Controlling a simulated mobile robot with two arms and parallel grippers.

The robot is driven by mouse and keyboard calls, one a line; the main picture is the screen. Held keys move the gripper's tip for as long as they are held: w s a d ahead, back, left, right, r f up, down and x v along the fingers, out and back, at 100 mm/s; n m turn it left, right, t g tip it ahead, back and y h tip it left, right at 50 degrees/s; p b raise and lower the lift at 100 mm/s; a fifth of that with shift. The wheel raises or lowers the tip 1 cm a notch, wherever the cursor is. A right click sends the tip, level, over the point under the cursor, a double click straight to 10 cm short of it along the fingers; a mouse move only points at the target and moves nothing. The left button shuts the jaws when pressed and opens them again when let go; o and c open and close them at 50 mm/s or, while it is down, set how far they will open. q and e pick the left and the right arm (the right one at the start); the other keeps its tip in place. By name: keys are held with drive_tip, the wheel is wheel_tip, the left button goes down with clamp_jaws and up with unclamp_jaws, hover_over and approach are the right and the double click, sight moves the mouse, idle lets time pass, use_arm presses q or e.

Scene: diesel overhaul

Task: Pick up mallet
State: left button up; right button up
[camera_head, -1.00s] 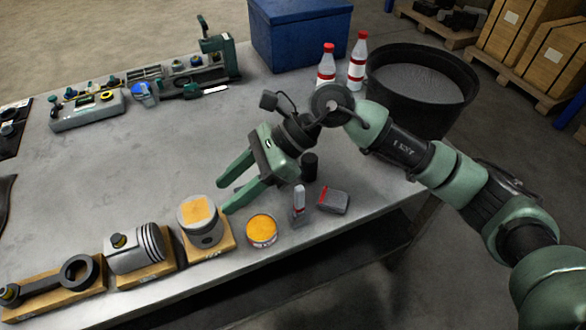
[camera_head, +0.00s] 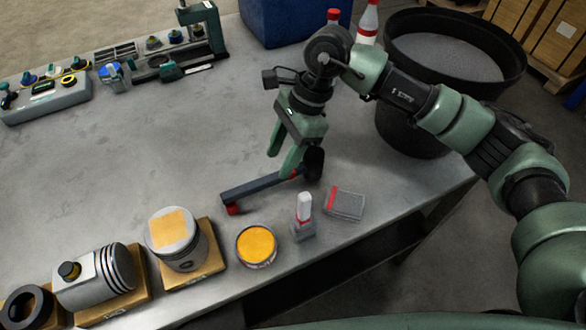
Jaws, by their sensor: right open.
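The mallet seems to be the dark bar (camera_head: 255,188) with red marks lying on the grey workbench. A black rounded part (camera_head: 313,164) at its right end looks like the head, partly hidden by my gripper. A small red and black piece shows at its left end. My right gripper (camera_head: 280,166) is open, its two green fingers pointing down just above and behind the right part of the bar. I cannot tell whether a finger touches it. My left gripper is not in view.
In front stand a yellow-topped tin (camera_head: 256,246), a white-and-grey bottle (camera_head: 304,215), a small grey and red box (camera_head: 345,204) and a piston on a wooden block (camera_head: 172,236). A black bin (camera_head: 412,128) is at the right. The bench's middle left is clear.

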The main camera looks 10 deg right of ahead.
sight(266, 178)
drive_tip(key=shift+w+a+f, duration=0.1)
drive_tip(key=shift+a+f, duration=0.05)
drive_tip(key=shift+f, duration=0.3)
drive_tip(key=p+x, duration=0.1)
drive_tip(key=x, duration=0.2)
drive_tip(key=p+x, duration=0.2)
drive_tip(key=x, duration=0.1)
drive_tip(key=shift+a+r, duration=0.1)
drive_tip(key=shift+a, duration=0.35)
drive_tip(key=shift+f, duration=0.3)
clamp_jaws()
drive_tip(key=shift+a+r, duration=0.1)
